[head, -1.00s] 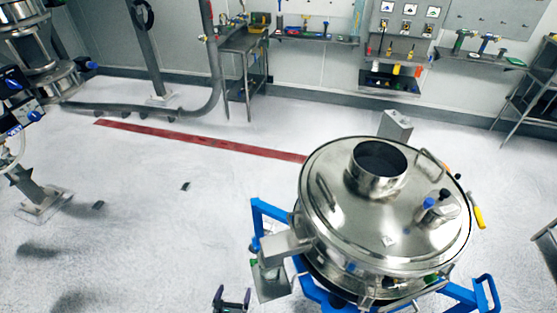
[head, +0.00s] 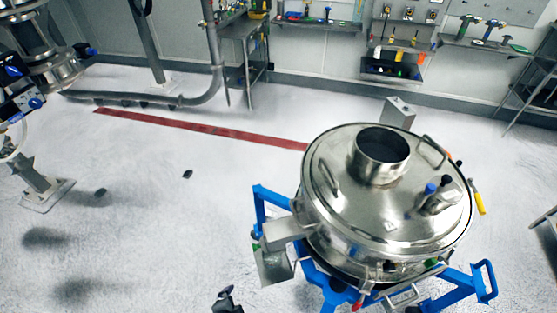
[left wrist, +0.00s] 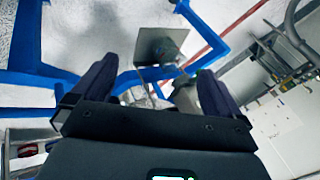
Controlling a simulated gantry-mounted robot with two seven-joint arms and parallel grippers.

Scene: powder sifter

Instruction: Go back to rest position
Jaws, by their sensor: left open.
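The powder sifter (head: 325,228) is a round steel vessel with a closed lid and an open round port on top. It stands upright in a blue frame (head: 470,296) at the lower right of the head view. My left gripper (head: 227,299) shows only at its tip at the bottom edge, left of the sifter and apart from it. In the left wrist view, my left gripper (left wrist: 156,84) has its dark fingers spread wide with nothing held between them. The blue frame (left wrist: 30,86) and a grey metal plate (left wrist: 155,45) lie beyond the fingers. My right gripper is not in view.
The white floor left of the sifter is mostly clear, with a red floor strip (head: 200,129) behind. Steel equipment (head: 50,65) stands at the far left. A bench (head: 240,45) and tool shelves (head: 400,65) line the back wall.

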